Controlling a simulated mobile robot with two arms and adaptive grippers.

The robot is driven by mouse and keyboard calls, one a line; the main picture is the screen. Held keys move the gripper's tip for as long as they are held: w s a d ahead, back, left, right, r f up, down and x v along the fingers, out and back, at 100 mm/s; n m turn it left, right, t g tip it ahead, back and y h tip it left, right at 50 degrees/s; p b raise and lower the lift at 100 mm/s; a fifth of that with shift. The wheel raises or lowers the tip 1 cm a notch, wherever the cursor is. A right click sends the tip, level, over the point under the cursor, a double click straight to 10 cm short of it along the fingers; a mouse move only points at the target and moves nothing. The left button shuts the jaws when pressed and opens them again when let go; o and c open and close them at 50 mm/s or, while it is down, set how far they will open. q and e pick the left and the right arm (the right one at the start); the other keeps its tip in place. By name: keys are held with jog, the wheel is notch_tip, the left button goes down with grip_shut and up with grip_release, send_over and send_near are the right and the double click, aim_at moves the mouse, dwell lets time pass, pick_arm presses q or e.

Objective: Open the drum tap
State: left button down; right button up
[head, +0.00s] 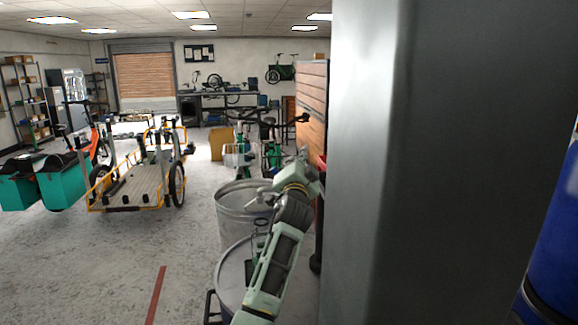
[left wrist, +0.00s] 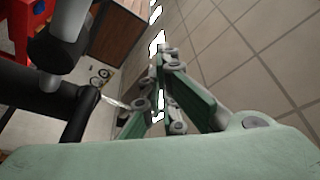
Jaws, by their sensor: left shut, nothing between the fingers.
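My left arm reaches up from the bottom of the head view, and its gripper (head: 308,158) is small and partly hidden near a red thing beside the large grey column. I cannot make out a drum tap for certain. A blue rounded body (head: 558,245), perhaps a drum, is cut off at the right edge of the head view. My right gripper is not in view.
A grey column (head: 440,160) blocks much of the right side. A black bar (left wrist: 35,92) and a red part (left wrist: 20,25) are close left of the fingers in the wrist view. A flatbed cargo bike (head: 135,187) stands left; open floor lies between.

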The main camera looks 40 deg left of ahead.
pick_arm(q)
jog(key=shift+s+a+f+p, duration=0.45)
jog(key=shift+s+a+f, duration=0.45)
jog(key=shift+f, duration=0.15)
jog(key=shift+s+a+f, duration=0.15)
jog(key=shift+s+f, duration=0.05)
jog(key=shift+f, duration=0.2)
jog(key=shift+s+f+b, duration=0.1)
jog(key=shift+b, duration=0.5)
jog(key=shift+s+a+f+n+y+b, duration=0.4)
jog(key=shift+s+a+f+n+b, duration=0.15)
jog(key=shift+n+b, duration=0.45)
jog(key=shift+s+f, duration=0.1)
jog(key=shift+f, duration=0.05)
jog(key=shift+s+a, duration=0.1)
jog(key=shift+a, duration=0.1)
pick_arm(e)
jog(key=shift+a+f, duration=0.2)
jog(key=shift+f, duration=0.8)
pick_arm(q)
jog(key=shift+d, duration=0.1)
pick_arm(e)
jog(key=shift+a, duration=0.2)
